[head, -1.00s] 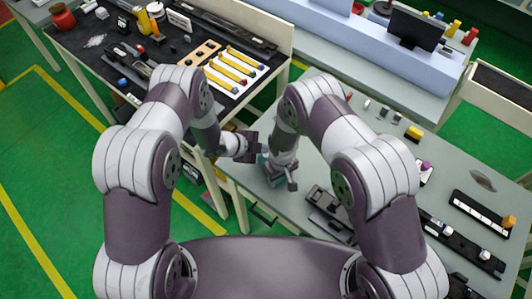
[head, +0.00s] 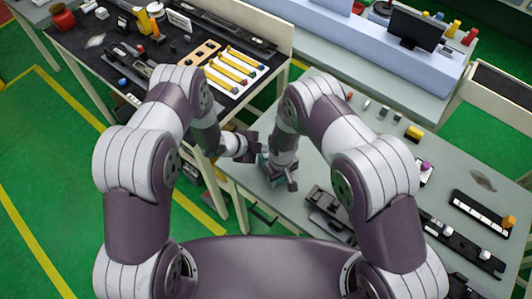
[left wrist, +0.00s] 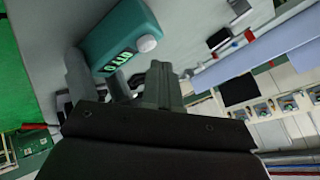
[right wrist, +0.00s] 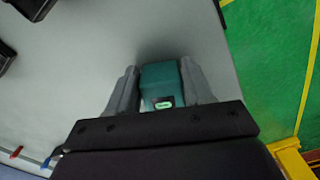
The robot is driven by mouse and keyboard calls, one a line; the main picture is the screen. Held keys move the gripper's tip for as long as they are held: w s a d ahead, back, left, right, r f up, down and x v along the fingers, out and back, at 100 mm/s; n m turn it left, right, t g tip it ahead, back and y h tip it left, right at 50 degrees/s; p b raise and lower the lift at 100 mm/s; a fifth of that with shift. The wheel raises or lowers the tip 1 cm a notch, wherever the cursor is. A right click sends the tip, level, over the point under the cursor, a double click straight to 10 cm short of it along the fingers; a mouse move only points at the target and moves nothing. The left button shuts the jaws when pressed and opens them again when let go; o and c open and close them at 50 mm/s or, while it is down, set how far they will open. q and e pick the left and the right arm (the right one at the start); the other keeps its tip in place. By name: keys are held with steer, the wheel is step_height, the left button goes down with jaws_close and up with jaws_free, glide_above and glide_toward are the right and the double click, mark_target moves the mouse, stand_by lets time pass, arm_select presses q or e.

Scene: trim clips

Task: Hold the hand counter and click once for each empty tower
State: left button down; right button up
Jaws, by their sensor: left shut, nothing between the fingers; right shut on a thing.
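The hand counter is a teal box (left wrist: 118,36) with a lit green display and a pale round button (left wrist: 147,43), seen in the left wrist view. The digits are too small to read surely. In the right wrist view the counter (right wrist: 161,82) sits between the fingers of my right gripper (right wrist: 161,88), which is shut on it above the grey table. In the head view my right gripper (head: 279,175) mostly hides the counter. My left gripper (head: 252,146) is shut and empty beside the counter; its fingertips (left wrist: 158,68) show close to the button. I cannot identify any towers.
The grey table (head: 330,145) holds black fixtures (head: 328,208) near its front, a white-and-black strip (head: 482,213) and a yellow block (head: 414,132). A black-topped table (head: 165,75) at left holds yellow strips (head: 232,68) and a red jar (head: 62,17). A monitor (head: 416,28) stands behind.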

arm_select(q)
steer(key=shift+f, duration=0.2)
stand_by(0.5)
steer(key=shift+f, duration=0.25)
steer(key=shift+f, duration=0.45)
stand_by(0.5)
steer(key=shift+r, duration=0.9)
steer(key=shift+r, duration=2.5)
arm_select(e)
steer(key=o, duration=1.2)
